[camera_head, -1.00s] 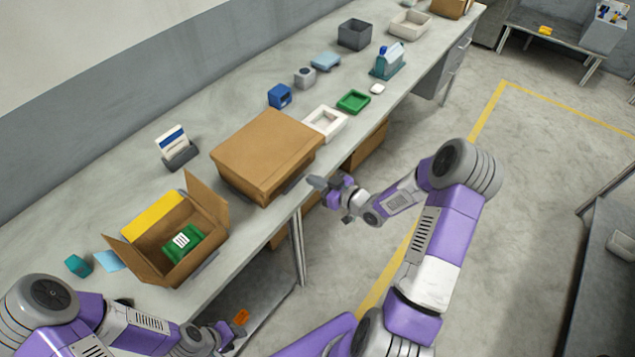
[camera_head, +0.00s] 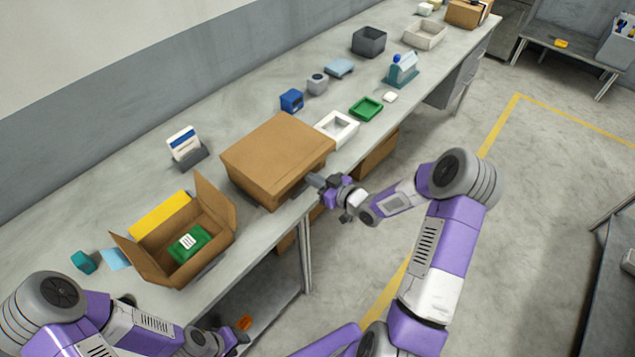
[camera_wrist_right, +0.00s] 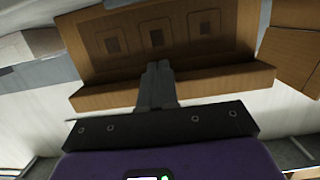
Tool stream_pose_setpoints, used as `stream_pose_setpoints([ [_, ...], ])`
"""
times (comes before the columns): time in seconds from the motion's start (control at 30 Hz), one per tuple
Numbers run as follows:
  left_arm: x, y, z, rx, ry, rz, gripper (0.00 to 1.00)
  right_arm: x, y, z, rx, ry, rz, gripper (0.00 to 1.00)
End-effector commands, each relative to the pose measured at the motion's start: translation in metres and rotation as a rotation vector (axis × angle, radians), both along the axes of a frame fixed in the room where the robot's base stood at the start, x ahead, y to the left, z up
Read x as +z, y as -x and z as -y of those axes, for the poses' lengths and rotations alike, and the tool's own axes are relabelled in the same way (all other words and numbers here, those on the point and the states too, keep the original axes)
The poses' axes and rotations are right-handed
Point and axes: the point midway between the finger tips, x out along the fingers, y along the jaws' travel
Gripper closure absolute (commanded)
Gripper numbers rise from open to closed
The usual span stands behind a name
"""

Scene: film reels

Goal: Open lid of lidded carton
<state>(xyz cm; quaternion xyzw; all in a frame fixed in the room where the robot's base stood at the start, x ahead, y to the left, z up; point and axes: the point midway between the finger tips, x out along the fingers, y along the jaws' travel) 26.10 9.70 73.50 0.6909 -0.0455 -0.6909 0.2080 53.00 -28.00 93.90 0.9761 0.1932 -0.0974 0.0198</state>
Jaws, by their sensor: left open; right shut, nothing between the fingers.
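The lidded carton (camera_head: 270,152) is a closed brown box on the long grey table, its flat lid down. My right gripper (camera_head: 312,180) is shut and empty at the carton's right front side, close to the lid's edge. In the right wrist view the carton (camera_wrist_right: 118,42) shows a side with several square marks and a projecting ledge. The shut fingers (camera_wrist_right: 157,72) overlap that ledge in the picture; I cannot tell if they touch it. My left gripper (camera_head: 240,338) is open, low at the table's front edge, partly hidden by its own arm.
An open brown box (camera_head: 160,262) with a green packet (camera_head: 190,241) stands left of the carton. A white tray (camera_head: 350,127), a green tray (camera_head: 366,108) and a blue box (camera_head: 291,100) sit beyond it. A card holder (camera_head: 190,158) stands behind.

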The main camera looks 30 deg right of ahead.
Motion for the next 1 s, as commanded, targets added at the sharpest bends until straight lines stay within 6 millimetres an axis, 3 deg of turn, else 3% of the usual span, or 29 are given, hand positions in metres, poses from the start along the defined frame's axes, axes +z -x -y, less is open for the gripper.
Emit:
stream_pose_setpoints([
  [0.3, -0.0032, 0.0, 0.0, 0.0, 0.0, 0.0, 0.57, 0.0, -0.0081, -0.0043, 0.001, -0.001, 0.0, 1.0],
  [1.0, -0.0056, 0.0, 0.0, 0.0, 0.0, 0.0, 0.57, 0.0001, -0.0042, -0.0021, 0.0, -0.001, 0.0, 1.0],
])
